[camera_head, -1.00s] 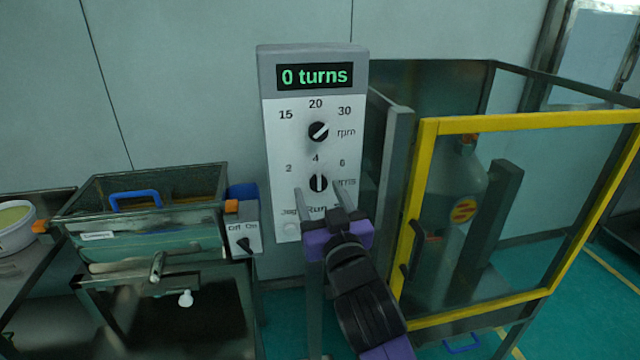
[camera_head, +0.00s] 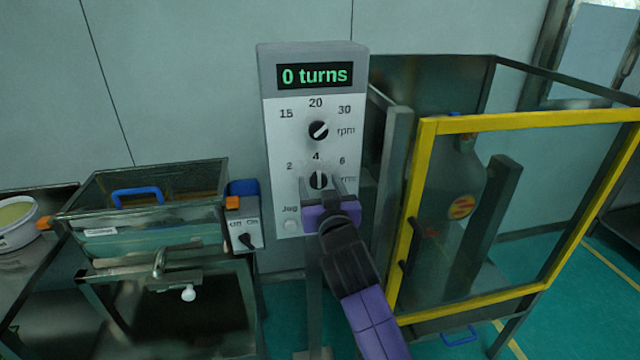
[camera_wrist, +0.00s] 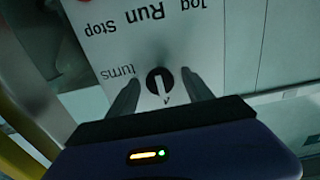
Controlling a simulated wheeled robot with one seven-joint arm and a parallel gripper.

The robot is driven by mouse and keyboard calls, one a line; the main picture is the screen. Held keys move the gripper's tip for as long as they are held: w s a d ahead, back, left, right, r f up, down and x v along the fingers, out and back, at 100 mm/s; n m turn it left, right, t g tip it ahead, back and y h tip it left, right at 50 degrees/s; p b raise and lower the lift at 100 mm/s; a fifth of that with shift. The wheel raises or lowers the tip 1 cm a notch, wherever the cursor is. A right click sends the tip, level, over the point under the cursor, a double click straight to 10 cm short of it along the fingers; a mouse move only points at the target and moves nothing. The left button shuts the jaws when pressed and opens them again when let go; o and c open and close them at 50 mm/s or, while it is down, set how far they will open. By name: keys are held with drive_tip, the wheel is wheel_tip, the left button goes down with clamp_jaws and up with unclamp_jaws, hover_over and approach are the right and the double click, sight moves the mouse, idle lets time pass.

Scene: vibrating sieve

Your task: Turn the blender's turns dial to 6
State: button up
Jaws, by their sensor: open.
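The turns dial (camera_head: 318,180) is a black round knob with a white pointer, on the light control panel (camera_head: 284,150). Its pointer stands about upright, toward the 4; the 6 is up and to its right. The display (camera_head: 315,76) reads "0 turns". My gripper (camera_head: 320,186) is at the panel, its fingers on either side of the dial. In the wrist view the dial (camera_wrist: 160,81) sits between the two open fingertips, and I cannot tell whether they touch it. My gripper hides part of the lower panel.
The rpm dial (camera_head: 318,130) is just above. A yellow-framed enclosure (camera_head: 530,122) stands close on the right with a metal vessel inside. A sieve box (camera_head: 140,205) and an Off/On switch box (camera_head: 245,232) are on the left.

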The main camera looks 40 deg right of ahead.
drive_tip(key=shift+c, duration=0.2)
clamp_jaws()
drive_tip(key=shift+f+m+b, duration=0.1)
drive_tip(key=shift+m+b, duration=0.3)
drive_tip(key=shift+b, duration=0.15)
drive_tip(key=m+b, duration=0.2)
drive_tip(key=b, duration=0.1)
drive_tip(key=shift+f+m, duration=0.15)
drive_tip(key=shift+m, duration=0.25)
drive_tip(key=m+b, duration=0.3)
drive_tip(key=shift+r+m+b, duration=0.2)
drive_tip(key=shift+m+b, duration=0.9)
drive_tip(key=shift+m, duration=0.5)
